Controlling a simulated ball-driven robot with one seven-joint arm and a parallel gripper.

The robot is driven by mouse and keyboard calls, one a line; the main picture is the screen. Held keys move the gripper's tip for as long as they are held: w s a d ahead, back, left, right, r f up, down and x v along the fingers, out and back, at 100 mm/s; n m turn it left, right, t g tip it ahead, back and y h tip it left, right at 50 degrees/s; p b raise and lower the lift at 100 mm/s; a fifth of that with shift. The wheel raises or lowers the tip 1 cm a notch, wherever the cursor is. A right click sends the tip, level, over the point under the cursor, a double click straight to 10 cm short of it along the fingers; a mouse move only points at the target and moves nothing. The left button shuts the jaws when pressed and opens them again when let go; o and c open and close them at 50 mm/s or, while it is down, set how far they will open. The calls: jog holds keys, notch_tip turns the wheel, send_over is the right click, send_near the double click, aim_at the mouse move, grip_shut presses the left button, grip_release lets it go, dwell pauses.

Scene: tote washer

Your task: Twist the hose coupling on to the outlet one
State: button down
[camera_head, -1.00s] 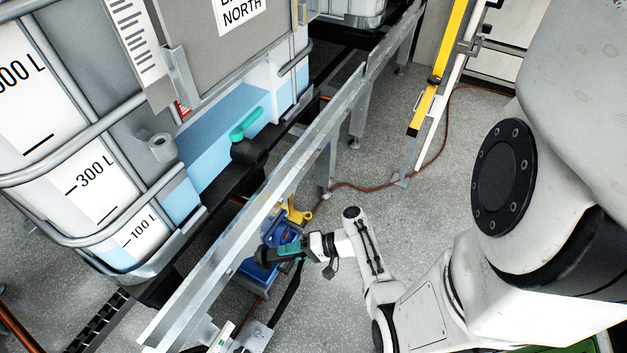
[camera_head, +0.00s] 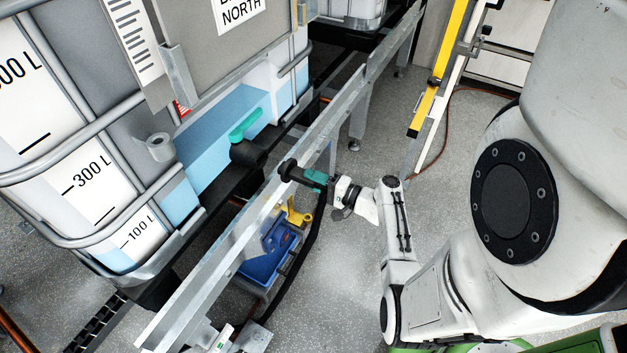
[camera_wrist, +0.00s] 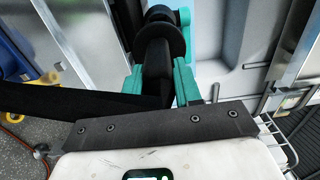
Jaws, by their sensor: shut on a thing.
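My gripper (camera_head: 316,180) has teal fingers and is shut on the black hose coupling (camera_head: 292,172). The coupling lies over the metal rail in the head view, its free end toward the tank. The black hose (camera_head: 316,232) hangs from it. The outlet one (camera_head: 246,152) is a black valve with a teal handle (camera_head: 246,124) low on the left tank. A visible gap separates the coupling from it. In the wrist view the coupling (camera_wrist: 158,72) sits between my fingers (camera_wrist: 160,84), with its round flange ahead. The teal handle (camera_wrist: 184,20) shows beyond, and the coupling partly hides the outlet.
The long metal rail (camera_head: 200,275) runs between my arm and the tank (camera_head: 100,200). A blue tray (camera_head: 262,265) and blue and yellow fittings (camera_head: 280,236) are below the gripper. A yellow post (camera_head: 425,110) stands at back right. The floor right of the rail is mostly open.

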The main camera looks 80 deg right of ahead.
aim_at(297, 173)
jog(key=shift+f, duration=0.1)
jog(key=shift+b+x, duration=0.9)
jog(key=shift+x, duration=1.95)
jog(key=shift+b+x, duration=1.3)
jog(key=shift+x, duration=0.4)
dwell(0.5)
jog(key=shift+r, duration=0.2)
